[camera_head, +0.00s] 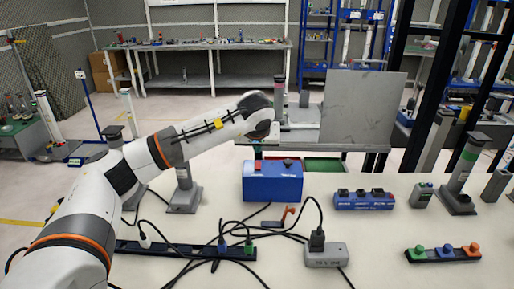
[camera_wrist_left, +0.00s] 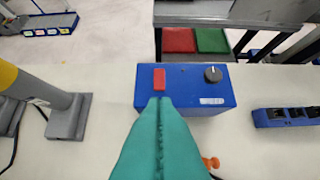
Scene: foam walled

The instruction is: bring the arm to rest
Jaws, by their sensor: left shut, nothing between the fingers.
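My left arm (camera_head: 150,155) reaches in from the left in the head view, its wrist end raised above and behind the blue box (camera_head: 272,187). In the left wrist view my left gripper (camera_wrist_left: 160,102) shows as teal fingers pressed together with nothing between them. The fingertips overlap the lower front of the blue box (camera_wrist_left: 205,85) in that picture, just below its red switch (camera_wrist_left: 159,79); I cannot tell whether they touch. A dark knob (camera_wrist_left: 213,74) sits to the right of the switch. My right gripper is not in view.
On the white table (camera_head: 385,240) lie a black power strip (camera_head: 185,249) with tangled cables, a grey adapter box (camera_head: 326,256), a blue socket block (camera_head: 364,201) and a strip with coloured buttons (camera_head: 443,254). Posts stand at left (camera_head: 184,190) and right (camera_head: 460,180). A grey panel (camera_head: 362,108) stands behind.

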